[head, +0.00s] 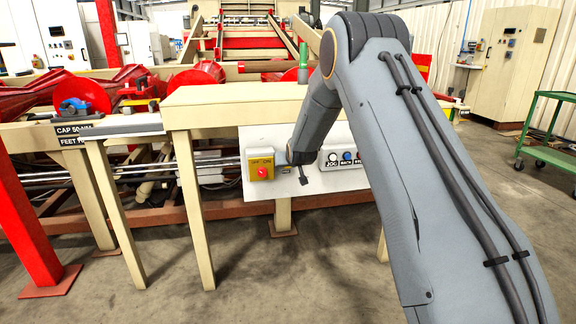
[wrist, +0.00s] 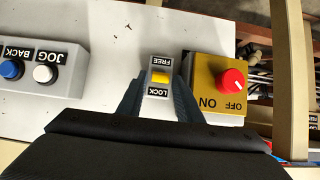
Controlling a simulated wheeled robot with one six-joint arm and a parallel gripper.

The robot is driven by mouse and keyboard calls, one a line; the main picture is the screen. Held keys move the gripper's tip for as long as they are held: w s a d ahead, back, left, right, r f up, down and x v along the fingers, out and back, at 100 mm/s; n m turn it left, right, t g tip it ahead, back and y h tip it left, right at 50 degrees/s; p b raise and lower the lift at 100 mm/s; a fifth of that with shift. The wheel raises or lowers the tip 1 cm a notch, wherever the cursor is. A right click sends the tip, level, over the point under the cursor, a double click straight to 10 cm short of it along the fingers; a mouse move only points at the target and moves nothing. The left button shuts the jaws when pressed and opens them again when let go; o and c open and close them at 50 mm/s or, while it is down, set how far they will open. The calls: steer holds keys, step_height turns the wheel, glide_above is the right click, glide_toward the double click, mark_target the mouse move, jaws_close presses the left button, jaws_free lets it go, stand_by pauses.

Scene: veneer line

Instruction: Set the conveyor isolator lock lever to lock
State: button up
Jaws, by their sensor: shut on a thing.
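The isolator lock lever (wrist: 160,77) is a small yellow piece on a narrow plate, with a FREE label (wrist: 160,61) above it and a LOCK label (wrist: 158,92) below it in the wrist view. It shows between the two labels; I cannot tell which end it is set to. My gripper (wrist: 158,86) has a dark finger on each side of the plate and is shut on the lever. In the head view my gripper (head: 285,158) is at the white panel, and the lever is hidden there.
A yellow OFF/ON box with a red knob (wrist: 232,79) sits close beside my right finger in the wrist view. A grey JOG/BACK button box (wrist: 72,75) is on the left. The white panel (head: 312,184) hangs under a beige table (head: 238,94).

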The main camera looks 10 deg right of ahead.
steer(key=o, duration=0.7)
steer(key=shift+o, duration=0.2)
steer(key=shift+a, duration=0.1)
steer(key=shift+s, duration=0.1)
steer(key=v, duration=0.7)
steer(key=shift+s+r+p, duration=0.2)
steer(key=shift+s+p, duration=0.05)
steer(key=shift+p, duration=0.05)
steer(key=s+a+r+g, duration=0.15)
steer(key=s+g, duration=0.25)
steer(key=s, duration=1.4)
steer(key=s+a+r+n+g, duration=0.1)
steer(key=s+a+g, duration=0.15)
steer(key=s, duration=1.55)
steer(key=s+a+r+g, duration=0.15)
steer(key=s+g, duration=0.35)
steer(key=s, duration=1.2)
steer(key=d+r+m+p, duration=0.1)
steer(key=d+r+p, duration=0.4)
steer(key=p, duration=0.8)
steer(key=shift+s+d+r, duration=0.25)
steer(key=shift+s, duration=0.1)
